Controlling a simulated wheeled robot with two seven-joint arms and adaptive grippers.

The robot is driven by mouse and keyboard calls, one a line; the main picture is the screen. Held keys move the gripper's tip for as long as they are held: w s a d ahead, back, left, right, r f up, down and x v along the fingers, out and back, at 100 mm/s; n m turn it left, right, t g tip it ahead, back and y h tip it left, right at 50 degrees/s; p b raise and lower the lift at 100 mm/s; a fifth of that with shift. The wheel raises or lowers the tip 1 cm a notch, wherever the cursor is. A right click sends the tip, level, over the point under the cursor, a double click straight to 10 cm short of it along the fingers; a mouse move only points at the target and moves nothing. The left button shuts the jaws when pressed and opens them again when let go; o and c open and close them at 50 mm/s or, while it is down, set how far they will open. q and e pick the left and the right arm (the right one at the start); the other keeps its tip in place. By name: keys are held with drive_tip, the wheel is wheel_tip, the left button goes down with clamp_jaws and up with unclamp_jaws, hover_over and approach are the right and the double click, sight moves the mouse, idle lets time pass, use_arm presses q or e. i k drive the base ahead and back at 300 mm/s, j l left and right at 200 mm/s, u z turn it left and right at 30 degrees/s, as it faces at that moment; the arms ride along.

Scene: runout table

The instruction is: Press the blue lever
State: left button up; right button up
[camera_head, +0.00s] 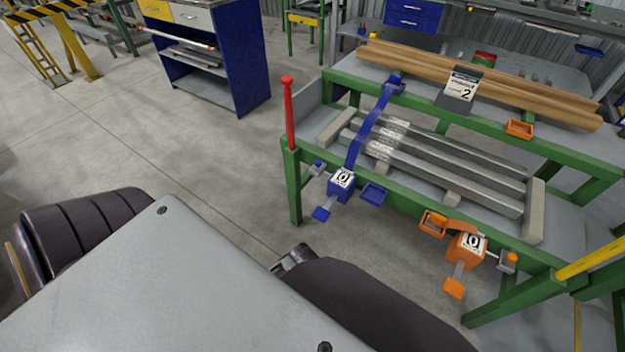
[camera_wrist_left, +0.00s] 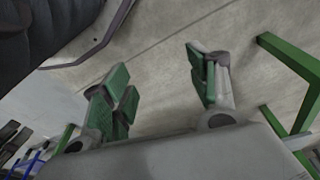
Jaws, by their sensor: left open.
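The blue unit (camera_head: 342,181) with a white "0" label sits on the near green rail of the runout table in the head view. A blue lever with a square paddle (camera_head: 321,213) sticks out from it, low and toward me. A blue arm (camera_head: 370,125) rises behind the unit across the table. My left gripper (camera_wrist_left: 165,92) is open and empty in the left wrist view, its green-padded fingers apart above bare floor. The lever is not clearly seen between the fingers. In the head view, a small grey tip shows beside my dark arm link, apart from the lever. My right gripper is not seen.
An orange unit (camera_head: 467,247) with its own paddle (camera_head: 453,288) is on the same rail farther right. A red post (camera_head: 289,112) stands at the table's left corner. Grey bars (camera_head: 450,172) lie on the table. The floor (camera_head: 215,170) left of it is clear.

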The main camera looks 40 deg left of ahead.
sight(322, 214)
drive_tip(key=u, duration=0.35)
drive_tip(key=i+u, duration=0.15)
drive_tip(key=u, duration=0.55)
drive_tip(key=i, duration=0.05)
